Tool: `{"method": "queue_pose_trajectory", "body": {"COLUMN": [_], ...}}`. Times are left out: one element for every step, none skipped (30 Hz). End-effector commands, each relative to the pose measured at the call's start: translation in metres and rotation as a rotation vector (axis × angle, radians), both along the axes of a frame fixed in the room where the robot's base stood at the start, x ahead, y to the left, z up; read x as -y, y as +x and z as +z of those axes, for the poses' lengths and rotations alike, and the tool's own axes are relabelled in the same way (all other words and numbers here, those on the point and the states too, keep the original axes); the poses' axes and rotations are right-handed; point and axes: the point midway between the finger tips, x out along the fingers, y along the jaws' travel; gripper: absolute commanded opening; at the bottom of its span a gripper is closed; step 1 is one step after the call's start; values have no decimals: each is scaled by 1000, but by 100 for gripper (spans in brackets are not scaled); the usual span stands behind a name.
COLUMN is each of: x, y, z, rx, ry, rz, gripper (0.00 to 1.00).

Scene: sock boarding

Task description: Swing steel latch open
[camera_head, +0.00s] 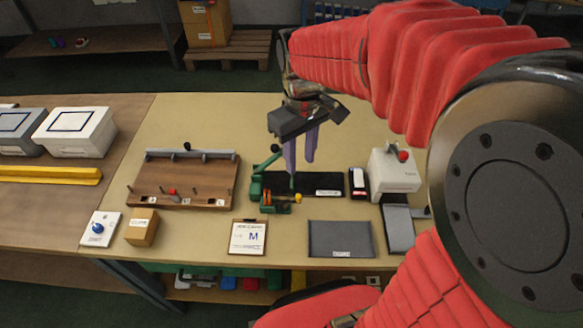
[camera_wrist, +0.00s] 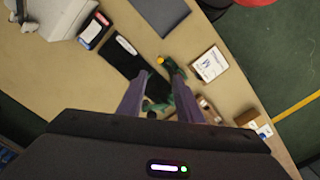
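My gripper (camera_head: 301,165) hangs above the table with its two purple fingers apart and nothing between them. In the wrist view the open fingers (camera_wrist: 160,82) straddle part of a green fixture below. That green fixture (camera_head: 256,188) has a raised lever with a black knob (camera_head: 275,148) and a yellow knob (camera_head: 298,198). It stands just left of and below the fingers in the head view; I cannot tell whether they touch. A grey metal bar (camera_head: 205,155) with a black knob lies along the back of a wooden board (camera_head: 205,195). I cannot tell which part is the steel latch.
A black mat (camera_head: 328,178) lies beside the fixture. A white machine (camera_head: 393,178) with a red knob stands to the right. A clipboard (camera_head: 248,237), a dark grey pad (camera_head: 340,238), a cardboard box (camera_head: 141,227) and a blue-button panel (camera_head: 100,229) lie in front.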

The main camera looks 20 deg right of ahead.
Motion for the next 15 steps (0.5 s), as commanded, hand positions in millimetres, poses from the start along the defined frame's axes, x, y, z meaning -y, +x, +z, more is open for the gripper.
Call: {"method": "queue_pose_trajectory", "body": {"x": [0, 0, 0, 0, 0, 0, 0, 0, 0, 0, -1, -1, -1, -1, -1], "y": [0, 0, 0, -1, -1, -1, -1, -1, -1, -1, -1, -1, -1, -1, -1], "z": [-3, -5, -9, -12, -15, -20, -24, -29, -35, -40, -44, -50, -55, -60, -66], "rx": [-1, -1, -2, -3, -3, -3, -4, -4, -5, -5, -4, -4, -4, -5, -4], "ry": [0, 0, 0, 0, 0, 0, 0, 0, 0, 0, 0, 0, 0, 0, 0], "rz": [0, 0, 0, 0, 0, 0, 1, 1, 1, 1, 1, 1, 1, 1, 1], "gripper": [32, 32, 32, 32, 32, 32, 32, 32, 32, 32, 32, 32, 32, 32, 32]}}
